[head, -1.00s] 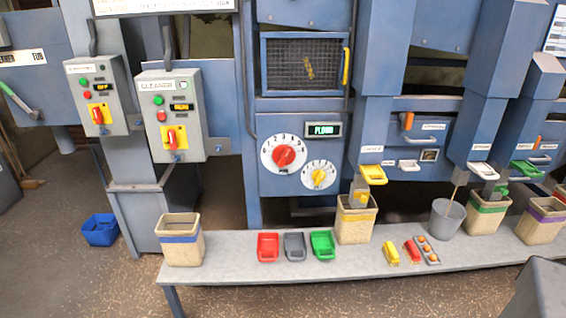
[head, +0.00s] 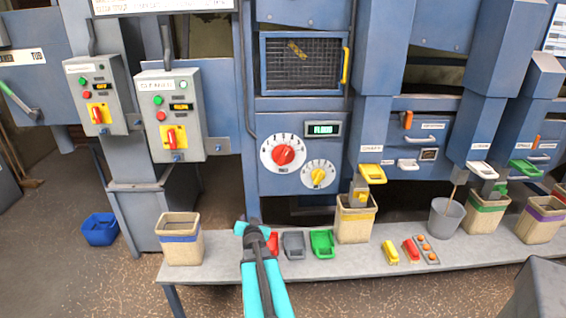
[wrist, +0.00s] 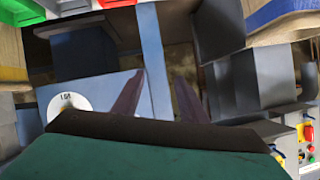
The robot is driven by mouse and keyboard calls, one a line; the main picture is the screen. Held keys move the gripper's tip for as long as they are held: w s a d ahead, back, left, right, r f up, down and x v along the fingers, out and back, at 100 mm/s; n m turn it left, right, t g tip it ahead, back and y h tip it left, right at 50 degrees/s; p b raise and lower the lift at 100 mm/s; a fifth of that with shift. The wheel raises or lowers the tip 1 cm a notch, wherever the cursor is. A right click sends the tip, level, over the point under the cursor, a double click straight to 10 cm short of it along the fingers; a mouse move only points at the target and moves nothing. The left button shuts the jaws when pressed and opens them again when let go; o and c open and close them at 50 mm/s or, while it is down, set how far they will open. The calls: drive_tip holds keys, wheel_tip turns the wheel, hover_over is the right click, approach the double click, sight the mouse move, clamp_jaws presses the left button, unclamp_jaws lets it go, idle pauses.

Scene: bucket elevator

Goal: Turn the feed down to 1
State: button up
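On the blue panel below the mesh window, a large white dial with a red knob (head: 283,154) sits left of a smaller white dial with a yellow knob (head: 318,176). I cannot read which one is the feed. A lit green display (head: 323,129) is above the smaller dial. My gripper (head: 252,226) is in front of the bench, below and left of the dials and apart from them. In the wrist view my gripper (wrist: 157,95) has its two dark fingers spread with nothing between them. Part of a white dial (wrist: 68,103) shows at the left there.
A grey bench (head: 220,267) runs below the panel with bins, scoops and small items. My arm partly hides the red scoop (head: 272,242). Two grey switch boxes, the nearer one (head: 172,115) among them, are to the left. The space before the dials is clear.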

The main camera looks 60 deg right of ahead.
sight(283, 160)
drive_tip(key=s+d+r+m+h, duration=0.1)
drive_tip(key=s+d+r+h, duration=0.1)
drive_tip(key=s+d+r, duration=0.2)
drive_tip(key=s+d+r+m+t+h, duration=0.1)
drive_tip(key=s+d+r+h, duration=0.2)
drive_tip(key=d+r, duration=0.6)
wheel_tip(283, 160, up, 3)
drive_tip(key=shift+s+r+m, duration=0.2)
drive_tip(key=shift+s+m, duration=0.2)
drive_tip(key=shift+s, duration=0.25)
drive_tip(key=shift+w+d, duration=0.1)
drive_tip(key=shift+d, duration=0.15)
drive_tip(key=shift+t, duration=0.3)
drive_tip(key=shift+p+x, duration=1.35)
drive_tip(key=shift+x, duration=5.35)
drive_tip(key=shift+c, duration=0.3)
clamp_jaws()
